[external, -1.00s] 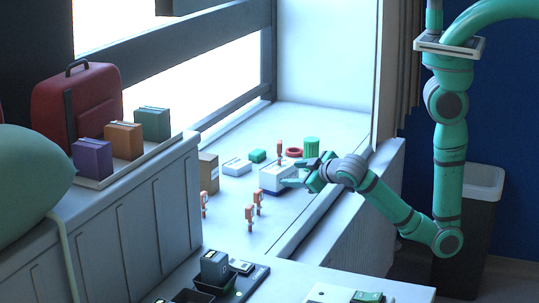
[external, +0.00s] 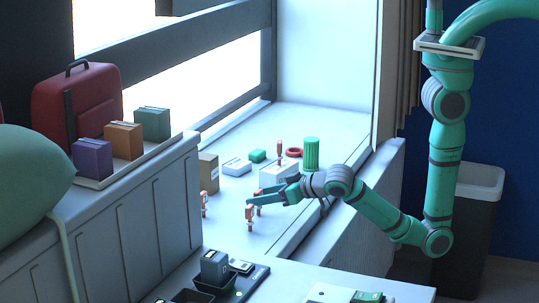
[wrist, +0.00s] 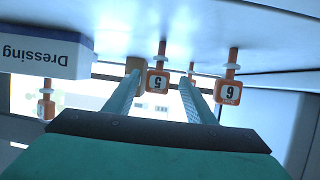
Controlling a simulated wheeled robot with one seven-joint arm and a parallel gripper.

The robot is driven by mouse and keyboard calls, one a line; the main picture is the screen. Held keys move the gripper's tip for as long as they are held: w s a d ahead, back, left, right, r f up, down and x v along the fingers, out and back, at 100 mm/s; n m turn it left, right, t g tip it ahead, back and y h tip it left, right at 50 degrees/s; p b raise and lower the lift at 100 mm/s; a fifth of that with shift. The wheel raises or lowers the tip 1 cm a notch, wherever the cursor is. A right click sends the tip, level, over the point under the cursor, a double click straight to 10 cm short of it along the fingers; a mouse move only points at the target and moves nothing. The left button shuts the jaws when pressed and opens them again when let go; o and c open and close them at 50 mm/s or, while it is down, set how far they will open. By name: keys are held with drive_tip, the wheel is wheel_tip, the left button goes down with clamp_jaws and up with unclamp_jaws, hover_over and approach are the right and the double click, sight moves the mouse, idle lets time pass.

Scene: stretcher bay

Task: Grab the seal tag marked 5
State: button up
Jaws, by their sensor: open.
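In the wrist view the orange seal tag marked 5 (wrist: 158,80) hangs upside down in the picture, between the two fingers of my open gripper (wrist: 160,90), near their tips. I cannot tell how deep it sits between them. The tag marked 6 (wrist: 228,92) is just to the right, outside the right finger. In the external view my gripper (external: 256,196) reaches left over the ledge to a pair of orange tags (external: 250,212), whose numbers are too small to read there; a finger partly covers the farther one.
A white box marked Dressing (wrist: 40,52) is left of the fingers in the wrist view. The ledge's near part is clear.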

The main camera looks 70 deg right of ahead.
drive_tip(key=shift+d+x, duration=0.2)
drive_tip(key=shift+x, duration=2.65)
drive_tip(key=shift+c, duration=0.6)
drive_tip(key=c, duration=1)
